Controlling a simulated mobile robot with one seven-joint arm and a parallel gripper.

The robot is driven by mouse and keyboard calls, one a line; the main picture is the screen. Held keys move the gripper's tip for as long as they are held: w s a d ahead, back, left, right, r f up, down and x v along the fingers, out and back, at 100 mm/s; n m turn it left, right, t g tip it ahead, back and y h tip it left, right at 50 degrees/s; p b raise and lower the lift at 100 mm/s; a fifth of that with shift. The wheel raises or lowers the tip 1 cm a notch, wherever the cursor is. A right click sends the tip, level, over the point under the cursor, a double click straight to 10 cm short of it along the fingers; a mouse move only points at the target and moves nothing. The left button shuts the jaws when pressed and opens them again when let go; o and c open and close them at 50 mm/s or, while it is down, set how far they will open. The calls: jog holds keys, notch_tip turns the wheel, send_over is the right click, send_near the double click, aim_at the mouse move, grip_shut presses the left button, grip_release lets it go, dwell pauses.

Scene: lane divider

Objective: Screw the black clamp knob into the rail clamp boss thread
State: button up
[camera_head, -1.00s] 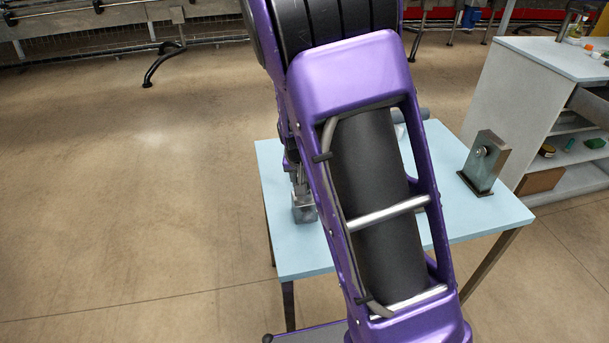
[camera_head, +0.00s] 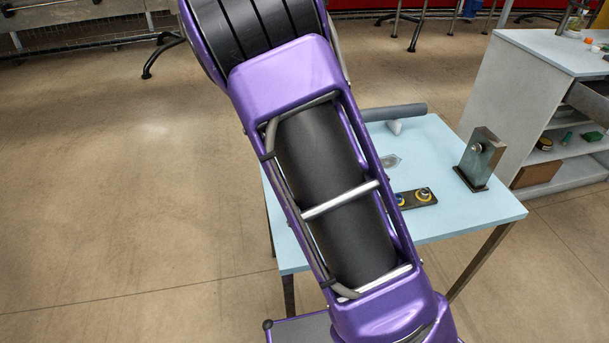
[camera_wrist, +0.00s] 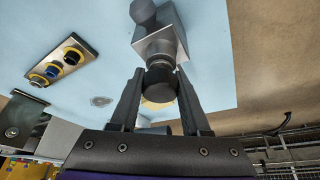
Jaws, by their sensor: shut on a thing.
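In the wrist view, my gripper (camera_wrist: 160,82) is shut on the black clamp knob (camera_wrist: 161,88), a short dark cylinder between its two fingertips. Just beyond the knob is a grey metal block (camera_wrist: 163,42), which looks like the rail clamp, with a dark rounded part (camera_wrist: 143,12) at its far end. The knob's far end is right at the near face of the block. I cannot tell how deep it sits in the boss, as the thread is hidden. In the head view, my purple arm hides the gripper, the knob and the block.
The light blue table (camera_head: 465,215) carries a dark plate (camera_head: 415,199) with yellow and blue rings, an upright metal bracket (camera_head: 480,158), a grey tube (camera_head: 398,111) and a small pale cone (camera_head: 394,127). A grey cabinet (camera_head: 520,85) stands at right. Open floor lies left.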

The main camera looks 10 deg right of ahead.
jog(key=shift+m, duration=0.5)
jog(key=shift+m+g+h, duration=0.3)
jog(key=shift+m+g, duration=0.1)
jog(key=shift+m, duration=0.4)
jog(key=shift+s+m+g, duration=0.1)
jog(key=shift+m+g, duration=0.2)
jog(key=shift+m, duration=0.6)
jog(key=o, duration=0.8)
jog(key=shift+h, duration=0.3)
jog(key=shift+c, duration=0.2)
